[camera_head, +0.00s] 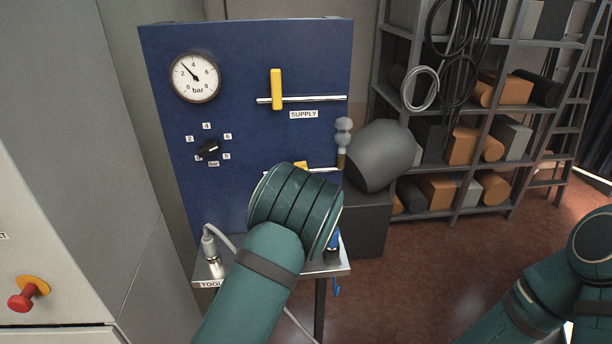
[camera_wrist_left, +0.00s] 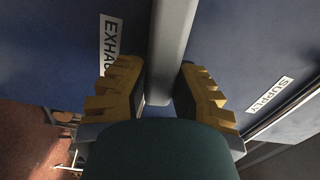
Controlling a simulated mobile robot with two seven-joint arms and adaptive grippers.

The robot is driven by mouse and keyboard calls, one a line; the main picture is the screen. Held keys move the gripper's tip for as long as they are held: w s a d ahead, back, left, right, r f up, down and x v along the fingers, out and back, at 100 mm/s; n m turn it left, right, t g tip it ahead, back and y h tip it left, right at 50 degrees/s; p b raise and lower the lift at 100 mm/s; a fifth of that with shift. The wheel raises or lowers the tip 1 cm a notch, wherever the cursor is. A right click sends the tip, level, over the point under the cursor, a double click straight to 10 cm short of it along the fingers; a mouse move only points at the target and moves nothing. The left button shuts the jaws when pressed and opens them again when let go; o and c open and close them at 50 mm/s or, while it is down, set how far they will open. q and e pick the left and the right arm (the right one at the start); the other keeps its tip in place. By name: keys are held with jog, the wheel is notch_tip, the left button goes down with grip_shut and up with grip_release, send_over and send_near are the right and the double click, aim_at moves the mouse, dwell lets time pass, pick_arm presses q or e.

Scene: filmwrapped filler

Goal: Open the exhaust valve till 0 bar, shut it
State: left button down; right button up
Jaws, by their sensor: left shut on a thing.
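The blue panel (camera_head: 250,55) carries a round gauge (camera_head: 195,78) whose needle points between 2 and 4 bar. The yellow supply valve lever (camera_head: 276,89) stands upright across its pipe. My left arm reaches to the lower right of the panel and hides most of the exhaust valve. In the left wrist view, my left gripper (camera_wrist_left: 158,95) has its yellow ridged fingers closed on either side of a grey bar (camera_wrist_left: 172,40), between the EXHAUST label (camera_wrist_left: 111,50) and the SUPPLY label (camera_wrist_left: 270,93). Whether this bar is the exhaust lever or its pipe cannot be told. My right gripper is out of view.
A black selector knob (camera_head: 208,148) with numbers around it sits under the gauge. A small metal table (camera_head: 340,268) stands under the panel, with a white hose fitting (camera_head: 209,247). A grey tank (camera_head: 382,155) and loaded shelves (camera_head: 440,214) are to the right.

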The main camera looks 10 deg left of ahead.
pick_arm(q)
jog(key=shift+f+m, duration=0.1)
jog(key=shift+m, duration=0.2)
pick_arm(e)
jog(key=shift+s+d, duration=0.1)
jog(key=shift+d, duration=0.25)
pick_arm(q)
jog(key=c, duration=0.9)
grip_release()
jog(key=shift+o, duration=0.8)
jog(key=shift+w+f, duration=0.1)
jog(key=shift+f, duration=0.05)
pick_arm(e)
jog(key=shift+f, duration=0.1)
pick_arm(q)
jog(key=v, duration=1.2)
